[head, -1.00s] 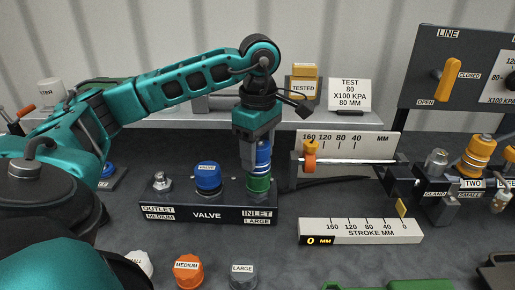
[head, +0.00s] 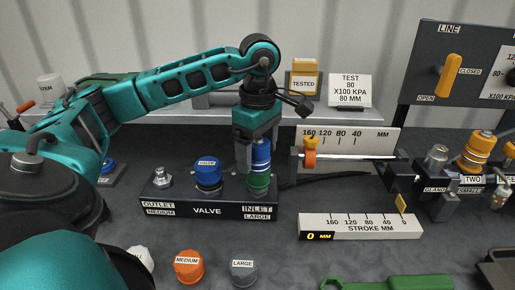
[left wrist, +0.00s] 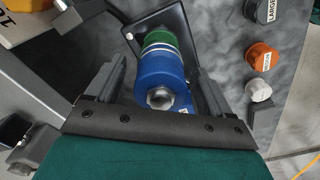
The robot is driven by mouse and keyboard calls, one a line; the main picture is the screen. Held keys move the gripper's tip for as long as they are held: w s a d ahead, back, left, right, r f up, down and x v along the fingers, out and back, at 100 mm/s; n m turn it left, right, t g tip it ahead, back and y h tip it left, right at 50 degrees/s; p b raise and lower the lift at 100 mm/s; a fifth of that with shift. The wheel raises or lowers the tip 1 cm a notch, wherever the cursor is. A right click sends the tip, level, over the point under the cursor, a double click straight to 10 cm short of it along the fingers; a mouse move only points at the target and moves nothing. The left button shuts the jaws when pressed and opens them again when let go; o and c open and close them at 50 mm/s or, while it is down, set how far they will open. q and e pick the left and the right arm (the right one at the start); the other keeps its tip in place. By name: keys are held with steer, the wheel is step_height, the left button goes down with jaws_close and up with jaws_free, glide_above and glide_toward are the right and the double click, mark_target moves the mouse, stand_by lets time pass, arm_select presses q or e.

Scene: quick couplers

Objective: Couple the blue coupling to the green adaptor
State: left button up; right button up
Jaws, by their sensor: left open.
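The blue coupling (head: 261,155), with pale rings, stands upright on the green adaptor (head: 258,182) at the INLET LARGE end of the valve block. In the left wrist view the blue coupling (left wrist: 162,72) meets the green adaptor (left wrist: 158,38) end to end; I cannot tell whether they are locked. My left gripper (head: 259,148) points down over the coupling. Its jaws are open, with one finger on each side of the coupling, and gaps show in the left wrist view (left wrist: 155,88). My right gripper is not in view.
The valve block (head: 207,210) also carries a blue cap (head: 208,174) and a metal outlet fitting (head: 162,179). Orange (head: 189,267) and grey (head: 243,273) caps lie in front. A stroke scale (head: 360,227) and a horizontal rod (head: 350,158) are to the right.

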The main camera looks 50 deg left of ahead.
mark_target(258, 141)
arm_select(q)
step_height(258, 141, up, 6)
steer(key=shift+w+f+p, duration=0.1)
steer(key=shift+p, duration=0.3)
step_height(258, 141, up, 7)
steer(key=p, duration=0.4)
steer(key=shift+s+d, duration=0.1)
steer(key=shift+s, duration=0.1)
